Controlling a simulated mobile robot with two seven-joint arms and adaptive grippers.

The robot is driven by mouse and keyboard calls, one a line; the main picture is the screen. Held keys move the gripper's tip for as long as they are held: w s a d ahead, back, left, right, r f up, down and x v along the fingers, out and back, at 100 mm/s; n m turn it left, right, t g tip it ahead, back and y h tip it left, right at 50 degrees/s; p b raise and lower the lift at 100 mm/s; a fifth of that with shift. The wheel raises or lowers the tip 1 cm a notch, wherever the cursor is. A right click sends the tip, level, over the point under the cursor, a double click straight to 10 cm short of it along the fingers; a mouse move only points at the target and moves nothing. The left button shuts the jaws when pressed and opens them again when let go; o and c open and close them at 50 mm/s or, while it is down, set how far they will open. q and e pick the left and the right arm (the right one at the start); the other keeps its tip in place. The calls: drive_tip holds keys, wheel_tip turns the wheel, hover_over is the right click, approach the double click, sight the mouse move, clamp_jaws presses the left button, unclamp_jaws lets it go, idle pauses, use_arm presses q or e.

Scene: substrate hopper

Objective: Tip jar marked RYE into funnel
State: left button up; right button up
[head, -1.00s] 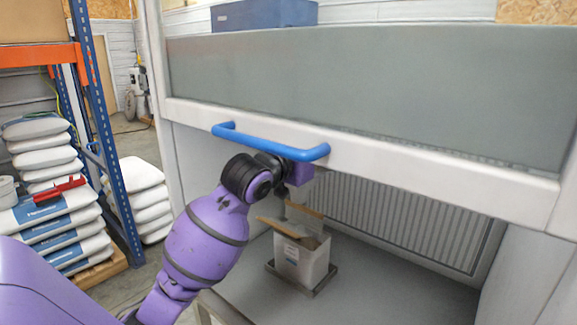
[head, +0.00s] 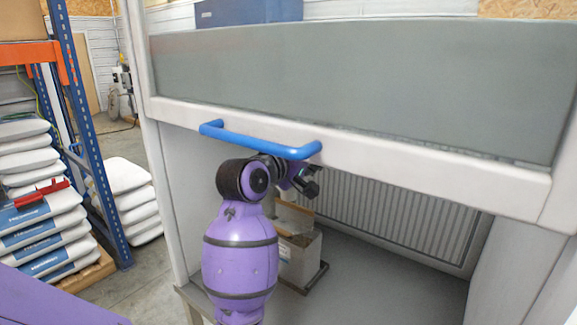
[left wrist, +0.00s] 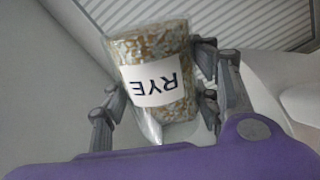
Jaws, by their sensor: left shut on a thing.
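The jar marked RYE (left wrist: 160,75) is clear, filled with mottled grain, and has a white label. In the left wrist view its lettering appears upside down. My left gripper (left wrist: 155,100) is shut on it, with dark fingers on both sides. In the head view my left gripper (head: 308,182) is under the cabinet's raised front, just above an open box. I cannot make out the jar clearly there. I cannot identify the funnel in either view. My right gripper is not in view.
An open carton (head: 300,258) stands on the grey cabinet floor (head: 385,290), below the gripper. A raised sash (head: 360,150) with a blue handle (head: 260,142) hangs over the arm. Stacked sacks (head: 35,190) and a blue rack post (head: 88,140) stand left.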

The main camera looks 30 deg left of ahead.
use_arm(q)
drive_tip(key=n, duration=0.1)
drive_tip(key=f+n, duration=0.1)
drive_tip(key=shift+a+f+n, duration=0.1)
drive_tip(key=shift+a+n, duration=0.1)
drive_tip(key=shift+n, duration=0.2)
drive_tip(key=n, duration=0.1)
drive_tip(key=a+n, duration=0.1)
drive_tip(key=n, duration=0.1)
drive_tip(key=shift+n, duration=0.3)
drive_tip(key=shift+a+r+n, duration=0.25)
drive_tip(key=shift+a+n, duration=0.05)
drive_tip(key=shift+n, duration=0.35)
drive_tip(key=shift+a+r+n, duration=0.2)
drive_tip(key=shift+a+n, duration=0.1)
drive_tip(key=shift+n, duration=0.35)
